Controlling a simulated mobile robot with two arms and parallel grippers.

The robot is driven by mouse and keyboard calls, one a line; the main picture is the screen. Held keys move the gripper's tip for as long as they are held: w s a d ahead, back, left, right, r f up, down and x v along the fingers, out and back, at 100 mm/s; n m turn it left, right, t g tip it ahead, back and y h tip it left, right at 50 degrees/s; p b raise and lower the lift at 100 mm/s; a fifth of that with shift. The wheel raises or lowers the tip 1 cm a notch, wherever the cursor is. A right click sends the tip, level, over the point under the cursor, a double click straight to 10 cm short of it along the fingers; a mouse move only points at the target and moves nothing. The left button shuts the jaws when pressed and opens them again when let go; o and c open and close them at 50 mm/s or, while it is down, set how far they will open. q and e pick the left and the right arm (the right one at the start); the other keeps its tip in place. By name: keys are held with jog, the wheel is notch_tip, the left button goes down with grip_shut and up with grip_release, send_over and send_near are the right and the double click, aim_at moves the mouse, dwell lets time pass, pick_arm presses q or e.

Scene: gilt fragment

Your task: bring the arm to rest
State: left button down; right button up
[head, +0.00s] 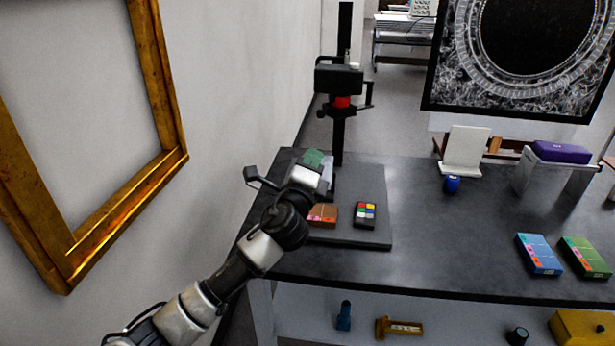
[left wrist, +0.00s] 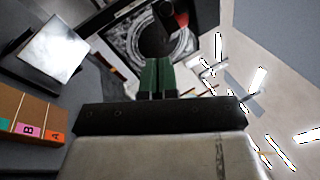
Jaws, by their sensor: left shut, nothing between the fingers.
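My left arm (head: 262,245) comes in from the lower left of the head view and reaches over the left end of the dark table (head: 430,255). Its gripper (head: 315,158) is near the table's back left corner and partly hides a pale object behind it. In the left wrist view the two green fingers of the gripper (left wrist: 158,76) lie together with nothing between them. My right gripper is in neither view.
A dark board on the table carries an orange-brown box (head: 323,215) and a colour-patch box (head: 365,214) close to my left arm. A black stand (head: 338,130) rises behind. A gilt frame (head: 168,160) is at left. Blue (head: 538,254) and green (head: 585,257) boxes lie right; the table's front middle is clear.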

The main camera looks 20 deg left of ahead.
pick_arm(q)
jog(key=s+d+f+n+g+y, duration=0.1)
jog(key=s+d+f+n+g, duration=0.1)
jog(key=s+f+n+g, duration=1.4)
jog(key=s+d+f+n+g+h, duration=0.1)
jog(key=s+d+f+h, duration=0.1)
jog(key=s+f, duration=0.65)
jog(key=s+d+f+n+g+h, duration=0.15)
jog(key=s+f, duration=0.25)
jog(key=s, duration=1)
notch_tip(320, 180, down, 25)
jog(key=s+a+f+g, duration=0.2)
jog(key=s+f, duration=1.4)
jog(key=s, duration=0.1)
jog(key=shift+s+a+y, duration=0.15)
jog(key=shift+a+y, duration=0.2)
jog(key=shift+a, duration=0.05)
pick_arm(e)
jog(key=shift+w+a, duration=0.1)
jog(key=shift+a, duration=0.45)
